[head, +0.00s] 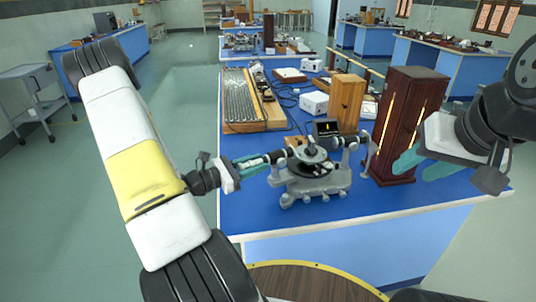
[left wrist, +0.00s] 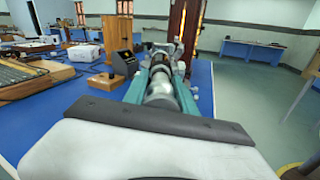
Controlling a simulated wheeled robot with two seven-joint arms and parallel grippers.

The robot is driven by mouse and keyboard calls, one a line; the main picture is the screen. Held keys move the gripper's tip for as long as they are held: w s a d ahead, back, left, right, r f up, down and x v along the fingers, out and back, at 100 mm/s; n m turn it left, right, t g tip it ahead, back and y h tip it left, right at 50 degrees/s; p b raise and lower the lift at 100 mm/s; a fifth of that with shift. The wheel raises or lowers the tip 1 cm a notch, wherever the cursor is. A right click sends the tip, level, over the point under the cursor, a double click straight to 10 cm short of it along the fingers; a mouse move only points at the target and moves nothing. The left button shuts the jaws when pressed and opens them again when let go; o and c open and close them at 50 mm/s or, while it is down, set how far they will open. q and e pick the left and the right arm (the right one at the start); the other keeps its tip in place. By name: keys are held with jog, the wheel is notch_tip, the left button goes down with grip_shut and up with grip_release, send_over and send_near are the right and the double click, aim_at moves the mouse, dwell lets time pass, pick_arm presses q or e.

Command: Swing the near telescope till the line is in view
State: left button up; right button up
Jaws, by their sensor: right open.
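The grey spectrometer (head: 315,187) stands on the near blue bench, with a round dark table in its middle. Its near telescope (left wrist: 160,88) is a silver-grey tube pointing away from me in the left wrist view. My left gripper (head: 254,164) is at this tube, with teal fingers on either side of it; they also show in the left wrist view (left wrist: 162,92). Whether they press on the tube is unclear. A small dark screen (head: 326,128) stands behind the spectrometer; its picture is too small to read. My right gripper (head: 420,166) is open and empty, right of the bench instrument.
A tall dark wooden cabinet (head: 392,140) with glowing slits stands right of the spectrometer. A light wooden box (head: 346,103), a white box (head: 313,103) and a ribbed board (head: 240,97) lie farther back. Cables cross the bench. The bench's front left is clear.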

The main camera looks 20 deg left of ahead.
aim_at(239, 169)
pick_arm(q)
jog(key=shift+o, duration=1.1)
jog(key=v, duration=0.7)
jog(key=shift+s+a, duration=0.3)
